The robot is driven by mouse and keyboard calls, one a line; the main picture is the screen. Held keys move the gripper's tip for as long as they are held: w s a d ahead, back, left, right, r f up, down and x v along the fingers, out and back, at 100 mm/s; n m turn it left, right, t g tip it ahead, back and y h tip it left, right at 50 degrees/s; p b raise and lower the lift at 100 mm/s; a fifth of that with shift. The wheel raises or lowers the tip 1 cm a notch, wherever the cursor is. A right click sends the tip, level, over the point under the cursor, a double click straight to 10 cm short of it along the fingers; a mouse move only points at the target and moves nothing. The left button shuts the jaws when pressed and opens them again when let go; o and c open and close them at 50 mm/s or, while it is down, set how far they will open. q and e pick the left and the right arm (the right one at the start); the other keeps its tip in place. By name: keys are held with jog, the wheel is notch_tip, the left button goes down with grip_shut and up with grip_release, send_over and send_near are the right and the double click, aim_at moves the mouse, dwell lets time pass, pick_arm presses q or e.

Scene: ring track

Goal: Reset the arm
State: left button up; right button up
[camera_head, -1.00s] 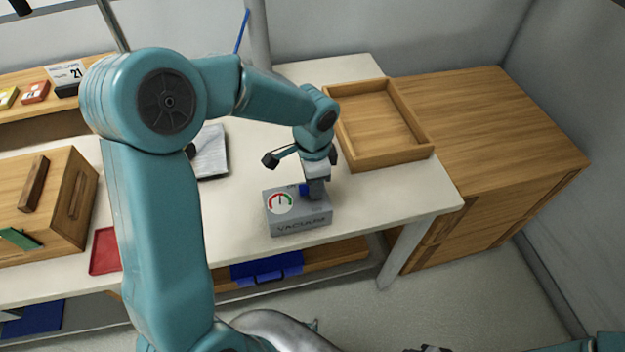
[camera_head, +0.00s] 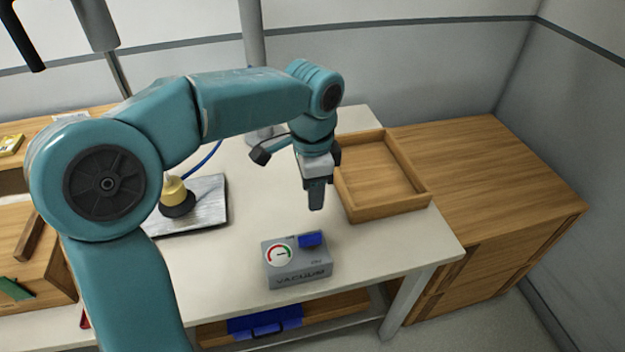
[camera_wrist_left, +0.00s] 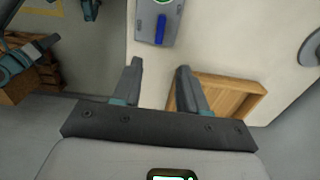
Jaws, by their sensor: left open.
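My left arm comes in from the left in the head view, bent over the white table. My left gripper (camera_head: 316,205) points down above the table, behind the grey vacuum box (camera_head: 297,268) and apart from it. The box has a round gauge and a blue switch (camera_head: 311,240) on top. In the left wrist view my left gripper (camera_wrist_left: 157,75) is open, with nothing between its two fingers. The vacuum box (camera_wrist_left: 155,28) shows there at the top. My right gripper is not in view.
A shallow wooden tray (camera_head: 421,200) stands right of my left gripper, and its wooden cabinet neighbour (camera_head: 490,170) adjoins the table (camera_head: 380,262). A grey plate (camera_head: 212,203) with a yellow-topped object (camera_head: 174,190) lies to the left. A wooden box (camera_head: 55,255) stands far left.

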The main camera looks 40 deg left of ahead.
pick_arm(q)
jog(key=shift+r, duration=0.95)
